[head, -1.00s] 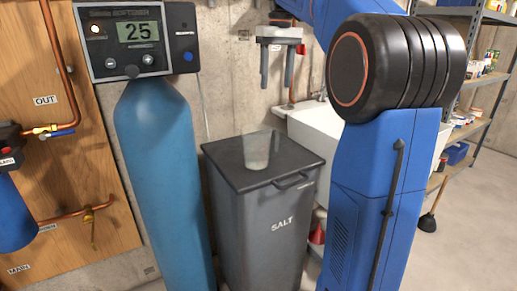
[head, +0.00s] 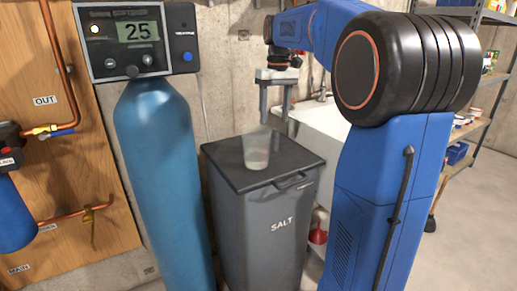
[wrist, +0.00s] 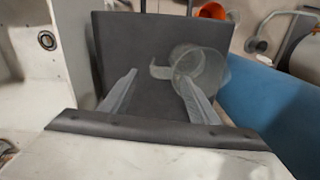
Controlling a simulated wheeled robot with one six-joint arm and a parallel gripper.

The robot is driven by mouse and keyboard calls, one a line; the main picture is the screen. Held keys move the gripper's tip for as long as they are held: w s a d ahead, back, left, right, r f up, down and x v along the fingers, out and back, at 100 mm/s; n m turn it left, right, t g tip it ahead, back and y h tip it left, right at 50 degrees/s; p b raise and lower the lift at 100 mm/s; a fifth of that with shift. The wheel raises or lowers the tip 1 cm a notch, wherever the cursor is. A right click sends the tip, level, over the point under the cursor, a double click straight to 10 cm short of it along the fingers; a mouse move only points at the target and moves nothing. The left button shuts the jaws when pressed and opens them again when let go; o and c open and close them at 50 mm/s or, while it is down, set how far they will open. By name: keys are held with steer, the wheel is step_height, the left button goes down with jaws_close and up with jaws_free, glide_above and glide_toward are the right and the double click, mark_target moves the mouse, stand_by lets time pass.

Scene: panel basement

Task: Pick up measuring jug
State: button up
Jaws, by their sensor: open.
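The measuring jug (head: 257,150) is a clear, see-through cup standing upright on the dark lid (head: 222,165) of the grey salt bin. In the wrist view the jug (wrist: 208,72) shows right of centre, with its handle (wrist: 160,71) pointing left. My gripper (head: 275,119) is open and empty, fingers pointing down, above and behind the jug in the head view. In the wrist view my gripper's fingers (wrist: 158,75) are spread over the lid. The right finger overlaps the jug's near side, and the handle appears between the fingertips. I see no contact.
A blue softener tank (head: 160,170) stands close to the bin's left. A white sink (head: 318,122) is behind and to the right. A red funnel (head: 318,236) is low beside the bin. A shelf (head: 480,125) stands at the far right. The lid around the jug is clear.

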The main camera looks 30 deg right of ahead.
mark_target(273, 129)
steer(key=shift+a+f, duration=0.15)
steer(key=shift+f, duration=2.45)
steer(key=shift+c, duration=0.2)
jaws_close()
